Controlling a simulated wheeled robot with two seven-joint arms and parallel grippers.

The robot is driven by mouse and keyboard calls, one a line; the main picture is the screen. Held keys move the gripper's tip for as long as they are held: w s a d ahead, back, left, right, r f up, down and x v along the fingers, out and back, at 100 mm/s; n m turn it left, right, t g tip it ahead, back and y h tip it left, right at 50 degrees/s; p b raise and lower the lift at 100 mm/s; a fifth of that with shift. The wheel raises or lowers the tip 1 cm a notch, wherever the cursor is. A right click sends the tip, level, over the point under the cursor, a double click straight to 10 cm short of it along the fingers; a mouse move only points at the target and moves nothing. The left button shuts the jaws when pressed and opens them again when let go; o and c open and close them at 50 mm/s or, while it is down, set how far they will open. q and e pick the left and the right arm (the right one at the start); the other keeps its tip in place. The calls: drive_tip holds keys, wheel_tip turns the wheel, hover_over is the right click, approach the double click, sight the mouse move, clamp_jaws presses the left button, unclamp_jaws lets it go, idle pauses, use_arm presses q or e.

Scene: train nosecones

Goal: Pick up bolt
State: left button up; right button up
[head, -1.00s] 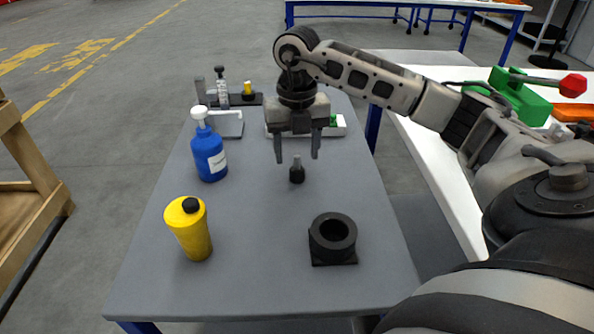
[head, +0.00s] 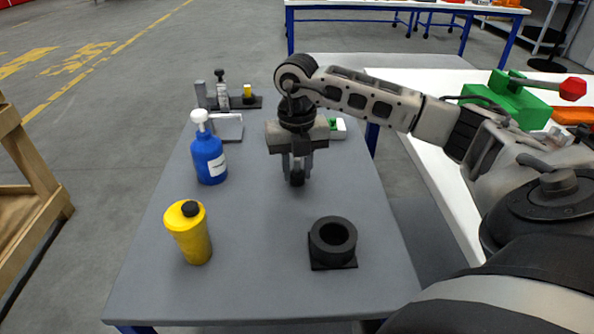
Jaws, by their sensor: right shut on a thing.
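The bolt (head: 297,179) stands upright on the grey table, a small thing with a dark, wide lower part. Its upper shank is mostly hidden between the fingers. My right gripper (head: 297,172) points straight down from above and is shut on the bolt, with the dark lower part showing below the fingertips. The bolt appears to be at the table top; I cannot tell whether it still touches. My left gripper does not show.
A black ring-shaped holder (head: 333,242) stands in front, to the right. A yellow bottle (head: 189,233) and a blue bottle (head: 209,158) stand on the left. A fixture (head: 235,101) is at the back left. The table's middle front is clear.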

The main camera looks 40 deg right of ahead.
sight(297, 159)
drive_tip(key=shift+r, duration=0.5)
wheel_tip(297, 159, up, 2)
drive_tip(key=shift+r, duration=0.25)
drive_tip(key=s+a+r+p, duration=0.1)
drive_tip(key=s+a+r, duration=0.8)
drive_tip(key=s, duration=0.1)
drive_tip(key=shift+s+r, duration=0.25)
drive_tip(key=shift+s, duration=0.1)
